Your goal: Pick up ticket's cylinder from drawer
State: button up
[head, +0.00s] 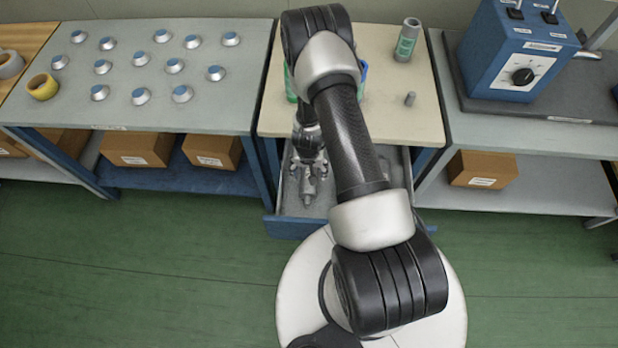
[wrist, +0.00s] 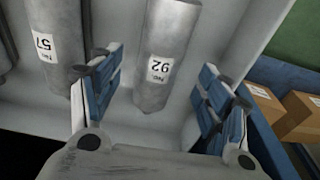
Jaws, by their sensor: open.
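The open drawer (head: 290,229) sits under the middle table and also shows around the cylinders in the wrist view (wrist: 226,30). A grey cylinder labelled 92 (wrist: 168,40) lies in it, and one labelled 57 (wrist: 50,70) lies to its left. My gripper (wrist: 160,72) is open, its blue-padded fingers on either side of the 92 cylinder, not closed on it. In the head view my gripper (head: 309,170) reaches down into the drawer. My arm covers part of the drawer there. No ticket can be made out.
On the middle table (head: 420,125) stand a grey-green can (head: 407,40) and a small grey peg (head: 410,99). A blue control box (head: 518,55) is at right. Blue-topped pucks (head: 140,96) and tape rolls (head: 42,87) are at left. Cardboard boxes (head: 483,168) sit on lower shelves.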

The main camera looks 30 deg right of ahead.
aim_at(309, 174)
notch_tip(309, 174, down, 4)
jog(key=shift+w+d+b, duration=0.15)
jog(key=shift+b, duration=0.6)
jog(key=shift+r, duration=0.1)
jog(key=shift+c, duration=0.4)
grip_shut()
